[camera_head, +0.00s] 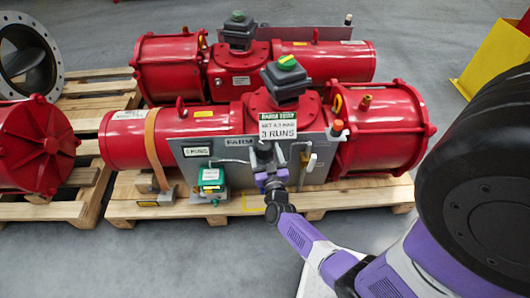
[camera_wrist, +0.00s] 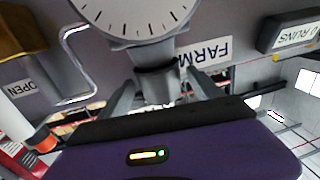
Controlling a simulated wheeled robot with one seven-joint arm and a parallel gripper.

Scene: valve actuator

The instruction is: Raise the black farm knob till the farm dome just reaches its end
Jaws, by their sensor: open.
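In the wrist view, a dark grey-black knob (camera_wrist: 157,78) sticks out of the grey panel below a white dial, beside an upside-down FARM label (camera_wrist: 207,51). My gripper (camera_wrist: 165,92) is open, with one finger on each side of the knob. I cannot tell whether either finger touches it. In the head view my gripper (camera_head: 264,160) is at the panel front and largely hides the knob. A dome with a yellow-and-green top (camera_head: 287,63) sits on a dark box above the front red actuator, likely the farm dome.
A bent metal tube (camera_wrist: 75,65) and a RUNS block (camera_wrist: 290,30) flank the knob. Wooden pallets (camera_head: 125,205) lie below.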

